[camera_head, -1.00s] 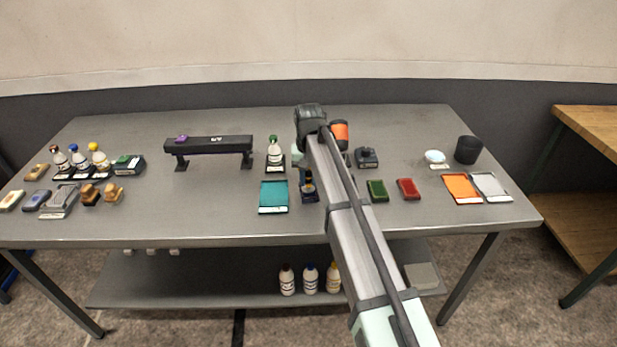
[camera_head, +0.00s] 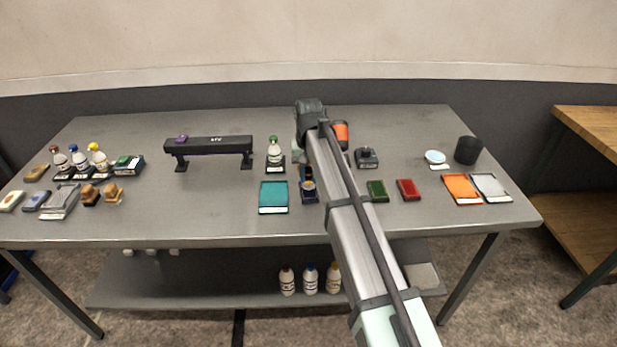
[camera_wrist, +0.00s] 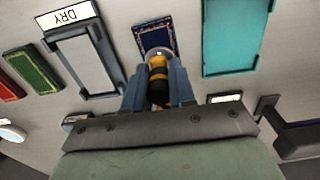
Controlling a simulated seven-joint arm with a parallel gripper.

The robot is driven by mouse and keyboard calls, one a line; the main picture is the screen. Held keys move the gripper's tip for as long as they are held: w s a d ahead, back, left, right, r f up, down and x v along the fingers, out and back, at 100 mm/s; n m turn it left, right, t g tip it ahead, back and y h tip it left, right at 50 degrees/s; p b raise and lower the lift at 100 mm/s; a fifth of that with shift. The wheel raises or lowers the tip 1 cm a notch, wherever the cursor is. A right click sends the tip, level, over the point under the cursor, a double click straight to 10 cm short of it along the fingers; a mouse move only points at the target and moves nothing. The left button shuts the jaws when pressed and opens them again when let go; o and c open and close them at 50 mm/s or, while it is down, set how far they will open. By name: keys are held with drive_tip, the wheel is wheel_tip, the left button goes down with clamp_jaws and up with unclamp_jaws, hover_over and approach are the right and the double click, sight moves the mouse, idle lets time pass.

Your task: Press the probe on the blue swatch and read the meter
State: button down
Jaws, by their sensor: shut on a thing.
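The blue swatch (camera_wrist: 154,36) is a dark blue card with a patterned border, between a teal swatch (camera_wrist: 233,36) and a grey tray marked DRY (camera_wrist: 88,64). My gripper (camera_wrist: 158,82) is shut on a black and yellow probe (camera_wrist: 158,68). The probe's round end overlaps the swatch's near edge in the wrist view; I cannot tell whether it touches. In the head view the blue swatch (camera_head: 309,197) is partly covered by the probe and gripper.
A green-capped bottle (camera_head: 274,154) stands behind the teal swatch. Green (camera_head: 377,191) and red (camera_head: 408,189) swatches lie right of my arm, with a small dark device (camera_head: 366,158) behind them. Bottles and brushes crowd the left end. The table's front strip is clear.

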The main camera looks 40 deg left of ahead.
drive_tip(key=shift+r, duration=2.7)
drive_tip(key=shift+w+a+n, duration=0.1)
drive_tip(key=shift+a+n, duration=0.05)
drive_tip(key=shift+n, duration=0.15)
drive_tip(key=s+d+f+n, duration=0.1)
drive_tip(key=s+d+f, duration=0.15)
drive_tip(key=d, duration=0.35)
drive_tip(key=w+d+f+m, duration=0.2)
drive_tip(key=w+d, duration=0.3)
drive_tip(key=d, duration=1.6)
drive_tip(key=w+d+f+m, duration=0.2)
drive_tip(key=w+d+m, duration=0.3)
drive_tip(key=d, duration=1.6)
drive_tip(key=w+d+f+m, duration=0.2)
drive_tip(key=w+d, duration=0.4)
drive_tip(key=d, duration=1.5)
drive_tip(key=shift+f+m, duration=0.25)
drive_tip(key=shift+m, duration=0.55)
drive_tip(key=shift+a, duration=0.1)
